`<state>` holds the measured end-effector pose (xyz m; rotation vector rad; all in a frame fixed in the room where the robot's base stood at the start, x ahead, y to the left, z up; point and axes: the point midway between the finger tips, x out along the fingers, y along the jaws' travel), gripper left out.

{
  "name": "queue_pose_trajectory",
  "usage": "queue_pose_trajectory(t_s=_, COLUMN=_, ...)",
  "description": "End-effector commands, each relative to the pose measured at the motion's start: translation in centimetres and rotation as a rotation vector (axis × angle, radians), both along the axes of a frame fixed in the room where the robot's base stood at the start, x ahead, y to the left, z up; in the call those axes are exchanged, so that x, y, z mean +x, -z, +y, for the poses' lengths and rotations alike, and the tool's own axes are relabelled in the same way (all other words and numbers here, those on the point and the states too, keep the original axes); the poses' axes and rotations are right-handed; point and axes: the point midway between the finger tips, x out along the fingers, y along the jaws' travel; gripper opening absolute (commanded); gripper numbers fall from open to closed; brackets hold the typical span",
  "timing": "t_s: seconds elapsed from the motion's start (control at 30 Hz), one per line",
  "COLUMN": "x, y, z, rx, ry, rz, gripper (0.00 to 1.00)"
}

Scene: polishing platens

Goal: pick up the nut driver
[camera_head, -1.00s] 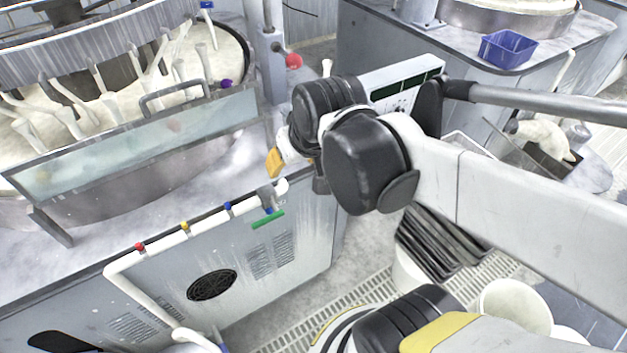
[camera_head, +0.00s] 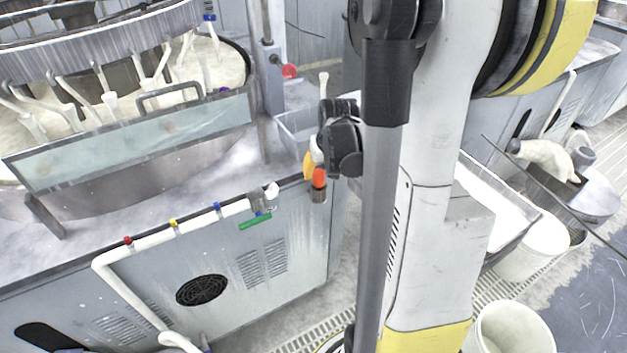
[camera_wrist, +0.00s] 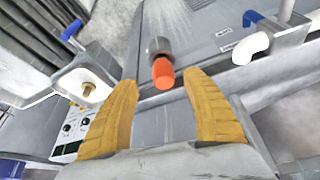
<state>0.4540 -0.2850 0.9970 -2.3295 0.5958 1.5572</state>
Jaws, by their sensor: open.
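The nut driver (camera_head: 319,178) shows as an orange handle at the top right corner of the grey cabinet. A short grey cylinder is below the handle, and the tool's lower part is hidden. In the wrist view the orange handle (camera_wrist: 163,74) points toward me, in front of the grey cylinder. My gripper (camera_wrist: 161,79) is open, its two yellow fingers on either side of the handle's end with gaps on both sides. In the head view one yellow finger (camera_head: 308,164) shows just left of and above the handle.
A white pipe with coloured valves (camera_head: 173,229) runs along the cabinet's upper edge, close to the driver. A green-handled item (camera_head: 255,222) hangs left of it. A grey bin (camera_head: 297,132) stands behind the gripper. The polishing machine with its splash panel (camera_head: 135,138) fills the left.

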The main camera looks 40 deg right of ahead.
Motion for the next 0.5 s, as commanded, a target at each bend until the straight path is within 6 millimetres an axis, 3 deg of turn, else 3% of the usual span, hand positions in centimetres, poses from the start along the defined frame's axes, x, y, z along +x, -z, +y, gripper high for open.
queue_pose_trajectory(t_s=0.3, x=2.2, y=4.0, z=-0.7, rx=0.0, ry=-0.001, rz=0.0, gripper=0.57)
queue_pose_trajectory(t_s=0.5, x=2.4, y=4.6, z=-0.8, rx=0.0, ry=-0.001, rz=0.0, gripper=0.57)
